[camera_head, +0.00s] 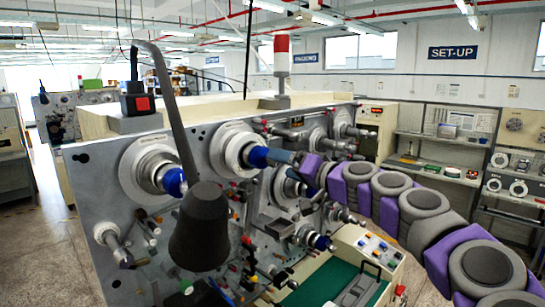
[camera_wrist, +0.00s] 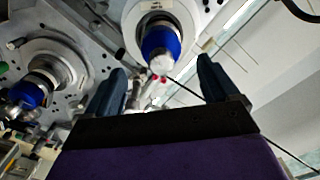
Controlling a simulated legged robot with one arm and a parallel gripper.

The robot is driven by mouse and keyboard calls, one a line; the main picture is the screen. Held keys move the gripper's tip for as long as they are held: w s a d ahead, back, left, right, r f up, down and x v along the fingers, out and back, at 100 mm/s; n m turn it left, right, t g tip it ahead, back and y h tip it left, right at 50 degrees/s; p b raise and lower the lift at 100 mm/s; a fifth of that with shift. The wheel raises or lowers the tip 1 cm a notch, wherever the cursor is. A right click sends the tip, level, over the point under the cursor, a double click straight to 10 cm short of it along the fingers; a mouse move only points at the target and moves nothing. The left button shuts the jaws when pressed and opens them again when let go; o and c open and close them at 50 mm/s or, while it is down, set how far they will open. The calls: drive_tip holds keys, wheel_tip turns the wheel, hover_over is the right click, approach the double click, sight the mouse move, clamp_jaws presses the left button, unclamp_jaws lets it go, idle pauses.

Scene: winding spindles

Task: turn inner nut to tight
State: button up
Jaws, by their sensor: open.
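A blue nut (camera_head: 258,157) sits on the upper middle spindle (camera_head: 233,149) of the machine's front panel. In the wrist view this nut (camera_wrist: 161,40) has a whitish tip and lies beyond the fingertips, between their lines. My gripper (camera_head: 283,157) is in front of the nut, with its two dark blue fingers (camera_wrist: 160,78) spread wide and nothing between them. In the head view the fingers overlap the nut's end, so I cannot tell the exact gap.
A dark cone-shaped piece (camera_head: 200,228) on a curved stem stands in front of the left spindle. Several levers and knobs crowd the lower panel. A green-topped table (camera_head: 325,282) is at lower right. A red-and-white signal lamp (camera_head: 282,55) stands on top.

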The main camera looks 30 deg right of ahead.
sight(264, 155)
drive_tip(key=w+a, duration=0.2)
drive_tip(key=a, duration=0.1)
drive_tip(key=w+a, duration=0.1)
drive_tip(key=a, duration=0.1)
drive_tip(key=shift+w+r, duration=0.2)
drive_tip(key=shift+r, duration=0.05)
drive_tip(key=shift+w+a+r+p, duration=0.1)
drive_tip(key=shift+w+r+p, duration=0.05)
drive_tip(key=shift+r+p, duration=0.15)
drive_tip(key=w+d+f, duration=0.1)
drive_tip(key=w+d, duration=0.3)
drive_tip(key=d, duration=0.1)
drive_tip(key=shift+d+f, duration=0.15)
drive_tip(key=shift+f, duration=0.05)
drive_tip(key=a, duration=0.4)
drive_tip(key=shift+a+r, duration=0.15)
drive_tip(key=shift+a, duration=0.05)
drive_tip(key=shift+c, duration=0.4)
drive_tip(key=shift+w+a, duration=0.1)
drive_tip(key=shift+c, duration=1.5)
drive_tip(key=shift+d, duration=1.05)
drive_tip(key=c, duration=0.3)
drive_tip(key=shift+c, duration=0.8)
drive_tip(key=shift+a, duration=0.2)
drive_tip(key=shift+c, duration=0.9)
